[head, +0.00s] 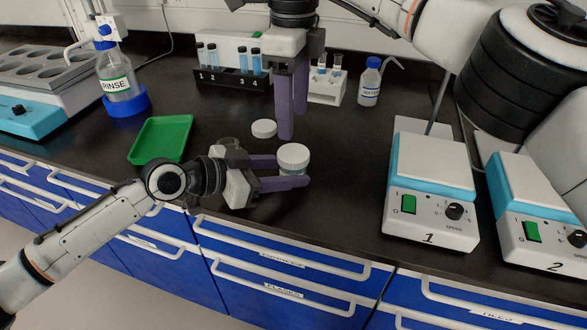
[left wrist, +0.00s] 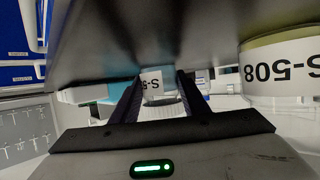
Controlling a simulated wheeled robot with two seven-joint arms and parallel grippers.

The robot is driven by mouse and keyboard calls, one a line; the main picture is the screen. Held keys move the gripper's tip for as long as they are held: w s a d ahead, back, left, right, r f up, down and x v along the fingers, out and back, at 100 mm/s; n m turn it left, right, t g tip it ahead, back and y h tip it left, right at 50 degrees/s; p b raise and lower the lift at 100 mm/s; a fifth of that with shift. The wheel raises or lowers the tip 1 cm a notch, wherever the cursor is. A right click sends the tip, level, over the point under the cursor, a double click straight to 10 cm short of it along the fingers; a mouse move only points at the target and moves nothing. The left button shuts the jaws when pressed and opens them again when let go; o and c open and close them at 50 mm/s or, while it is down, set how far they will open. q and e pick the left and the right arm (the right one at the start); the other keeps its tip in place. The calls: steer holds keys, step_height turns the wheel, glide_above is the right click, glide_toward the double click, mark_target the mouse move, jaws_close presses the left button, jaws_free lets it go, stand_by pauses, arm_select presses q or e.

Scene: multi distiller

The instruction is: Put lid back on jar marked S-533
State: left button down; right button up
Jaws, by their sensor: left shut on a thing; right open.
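My left gripper (head: 291,172) is shut around a small jar (head: 294,174). A round white lid (head: 293,155) sits on top of this jar. In the left wrist view the held jar (left wrist: 152,84) shows upside down, with a label reading "S-5" and the rest hidden by a finger. My right gripper (head: 292,122) points down, open and empty, behind the held jar.
Tube racks (head: 232,78) and a water bottle (head: 370,82) stand at the back. Stirrer hot plates (head: 431,190) stand on the right. The counter between the held jar and plates is clear.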

mark_target(293, 153)
stand_by(0.3)
steer(key=shift+f, duration=4)
steer(key=c, duration=0.9)
steer(key=o, duration=1.3)
steer(key=shift+c, duration=0.2)
